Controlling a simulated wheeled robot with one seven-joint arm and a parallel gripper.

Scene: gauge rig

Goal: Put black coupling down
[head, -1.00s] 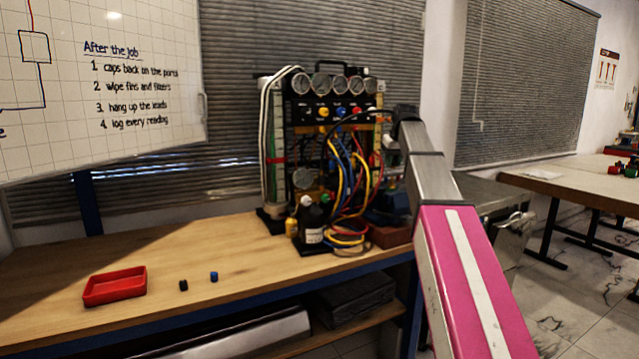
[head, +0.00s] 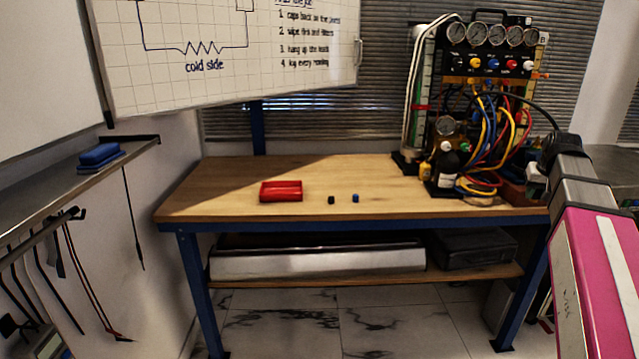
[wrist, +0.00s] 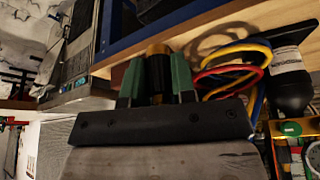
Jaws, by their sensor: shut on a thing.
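In the wrist view my gripper (wrist: 157,85) has two green fingers shut on the black coupling (wrist: 158,75), a dark cylinder with a brass-coloured end. It is held over or near the bench's front edge; the exact height is hard to tell. In the head view my arm reaches in from the right to the right side of the gauge rig (head: 487,65). There the fingers and the coupling are hidden or too small to make out. A black hose (head: 535,103) curves from the rig towards my wrist.
A red tray (head: 281,197), a small black cap (head: 331,200) and a small blue cap (head: 355,198) sit on the wooden bench (head: 230,190). Black bottles (head: 447,165) and coloured hoses (head: 490,150) crowd the rig's foot. The bench's middle and left are mostly clear.

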